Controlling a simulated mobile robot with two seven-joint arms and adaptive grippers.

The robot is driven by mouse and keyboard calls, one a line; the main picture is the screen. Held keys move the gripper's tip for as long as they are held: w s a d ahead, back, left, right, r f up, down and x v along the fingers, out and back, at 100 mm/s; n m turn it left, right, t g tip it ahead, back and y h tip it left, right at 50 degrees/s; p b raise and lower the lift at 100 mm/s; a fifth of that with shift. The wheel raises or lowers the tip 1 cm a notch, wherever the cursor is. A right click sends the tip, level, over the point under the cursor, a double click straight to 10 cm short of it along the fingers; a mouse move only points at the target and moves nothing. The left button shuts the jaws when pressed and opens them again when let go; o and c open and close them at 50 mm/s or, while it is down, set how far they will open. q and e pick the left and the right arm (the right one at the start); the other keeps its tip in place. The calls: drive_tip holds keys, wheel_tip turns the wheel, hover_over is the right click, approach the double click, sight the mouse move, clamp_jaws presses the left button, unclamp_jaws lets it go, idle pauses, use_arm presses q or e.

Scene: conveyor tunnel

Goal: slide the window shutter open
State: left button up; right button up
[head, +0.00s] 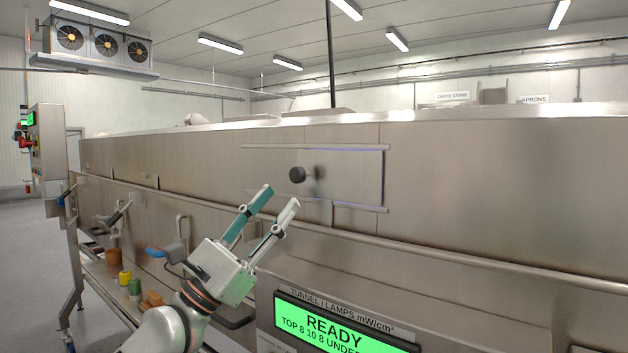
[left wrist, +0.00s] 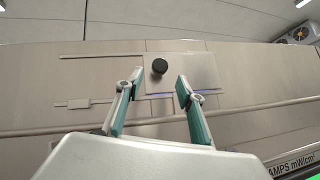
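The window shutter (head: 350,175) is a flat steel panel between two thin horizontal rails on the tunnel wall. A round black knob (head: 297,174) stands out near its left side. A thin bluish line shows along its right edge and its lower rail. In the left wrist view the shutter (left wrist: 195,75) and knob (left wrist: 159,66) lie beyond my fingertips. My left gripper (head: 281,195) is open and empty, just below the knob in the head view; in the wrist view its fingers (left wrist: 160,78) spread to either side below the knob. No contact shows. My right gripper is not in view.
A long pipe rail (head: 450,256) runs along the wall below the shutter. A green READY display (head: 335,325) stands low in front. Small coloured items, among them a yellow one (head: 125,278), sit on a low shelf at left. The rails extend left of the shutter.

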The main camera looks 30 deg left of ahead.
sight(294, 176)
use_arm(q)
drive_tip(key=r, duration=0.1)
drive_tip(key=w+r+p, duration=0.1)
drive_tip(key=r, duration=0.1)
drive_tip(key=shift+w+d+r, duration=0.15)
drive_tip(key=shift+w+d, duration=0.1)
drive_tip(key=shift+d, duration=0.05)
drive_tip(key=p+x, duration=0.1)
drive_tip(key=x, duration=0.2)
drive_tip(key=shift+w, duration=0.1)
drive_tip(key=shift+w+d+p, duration=0.2)
drive_tip(key=shift+w+p, duration=0.1)
drive_tip(key=shift+w, duration=0.15)
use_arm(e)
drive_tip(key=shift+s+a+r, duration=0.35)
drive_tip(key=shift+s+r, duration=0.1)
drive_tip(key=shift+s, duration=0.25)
use_arm(q)
clamp_jaws()
